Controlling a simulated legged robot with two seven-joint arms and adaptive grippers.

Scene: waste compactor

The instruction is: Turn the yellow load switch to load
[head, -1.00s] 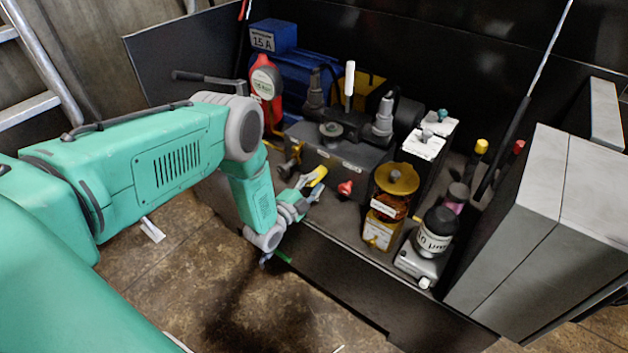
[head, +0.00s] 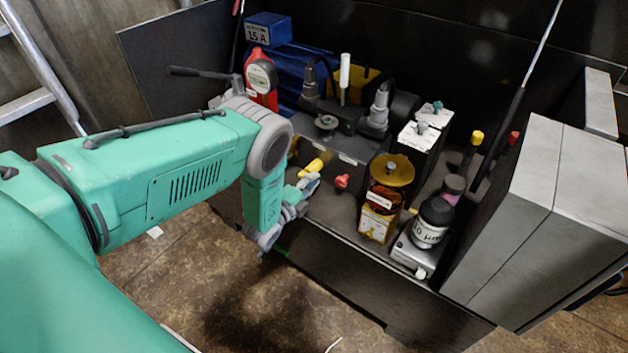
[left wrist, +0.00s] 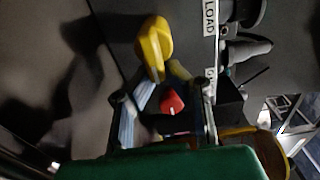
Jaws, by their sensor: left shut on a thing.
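The yellow load switch (head: 316,165) sticks out from the front of the dark machine block, and in the left wrist view its yellow handle (left wrist: 154,42) shows beside a white LOAD label (left wrist: 209,18). My left gripper (head: 308,184) is at the switch, its fingers shut on the lower part of the handle. The exact finger contact is partly hidden in the head view. In the left wrist view the fingers (left wrist: 165,82) lie just below the visible part of the handle. My right gripper is in neither view.
A red knob (head: 342,181) sits close to the right of the switch. Amber container (head: 378,222) and black-capped bottle (head: 432,222) stand farther right. A red gauge-like unit (head: 261,76) is behind my left arm. A grey cabinet (head: 540,225) bounds the right; open floor lies in front.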

